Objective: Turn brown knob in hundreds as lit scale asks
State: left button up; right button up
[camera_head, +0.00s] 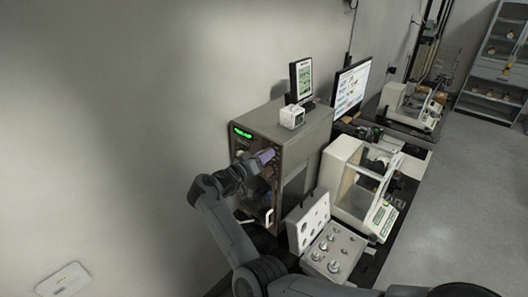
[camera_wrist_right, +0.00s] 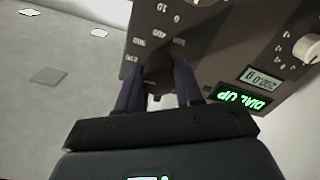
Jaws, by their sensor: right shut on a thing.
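The lit scale is a grey cabinet (camera_head: 262,122) with a glowing green display (camera_head: 242,132) on its front. In the right wrist view the green display (camera_wrist_right: 243,99) appears to say DIAL UP, beside a smaller grey readout (camera_wrist_right: 262,77) whose digits I cannot read surely. The brown knob (camera_wrist_right: 160,68) sits on the dark panel, between the two purple-blue fingers of my right gripper (camera_wrist_right: 158,92). The gripper is shut on it. In the head view the right gripper (camera_head: 264,160) is against the cabinet front and hides the knob. My left gripper is not in view.
A white knob (camera_wrist_right: 307,47) sits farther along the same panel. An open weight case (camera_head: 333,248) lies in front of the cabinet. A white balance (camera_head: 352,182) stands to the right, with monitors (camera_head: 350,88) behind. Open floor lies at the far right.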

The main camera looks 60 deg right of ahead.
jog(key=shift+r+n, duration=0.1)
jog(key=shift+n, duration=0.4)
jog(key=shift+p, duration=0.3)
jog(key=o, duration=1)
jog(key=shift+o, duration=0.2)
jog(key=shift+w+a, duration=0.1)
jog(key=shift+a, duration=0.05)
jog(key=w+a+b, duration=0.1)
jog(key=a+b, duration=0.2)
jog(key=a, duration=0.7)
jog(key=shift+w+a, duration=0.25)
jog(key=shift+w, duration=0.05)
